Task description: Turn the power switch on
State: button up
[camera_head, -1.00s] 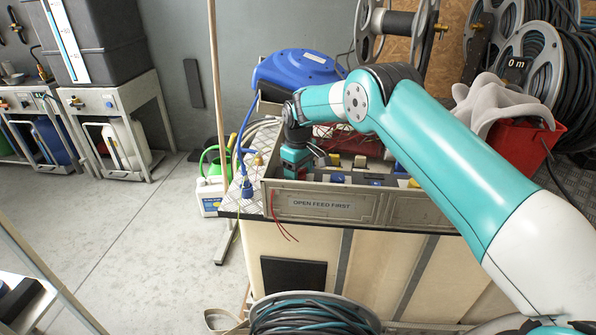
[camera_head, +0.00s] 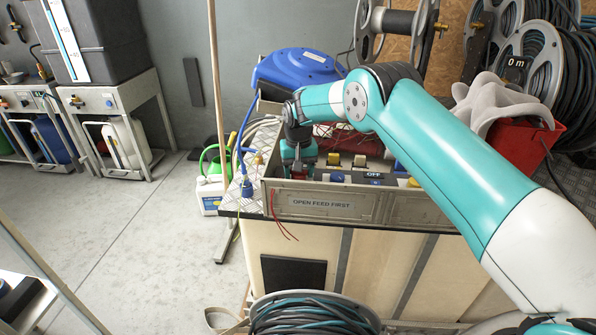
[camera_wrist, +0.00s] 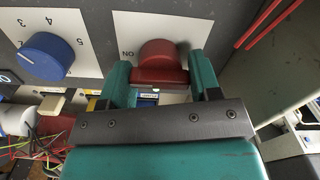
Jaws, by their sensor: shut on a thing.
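The red switch knob (camera_wrist: 162,62) sits on a white plate in the wrist view, with an ON label (camera_wrist: 128,55) to its left that reads upside down. My gripper (camera_wrist: 157,80) has one finger on each side of the knob and is shut on it. The gripper palm is close to the panel. In the head view my gripper (camera_head: 299,165) points down into the open box (camera_head: 320,203) marked OPEN FEED FIRST, at its left end. The knob is hard to make out there, and its exact turn angle is unclear.
A blue numbered dial (camera_wrist: 47,56) is on the panel beside the knob. An OFF label (camera_head: 373,174) and several yellow and blue parts lie along the box. Red wires run at the wrist view's right. A wooden pole (camera_head: 217,90) stands left of the box.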

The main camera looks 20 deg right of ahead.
jog(key=shift+w+r+m, duration=0.15)
jog(key=shift+m, duration=0.15)
jog(key=o, duration=0.7)
jog(key=shift+c, duration=0.2)
notch_tip(320, 180, up, 17)
jog(key=shift+r, duration=0.2)
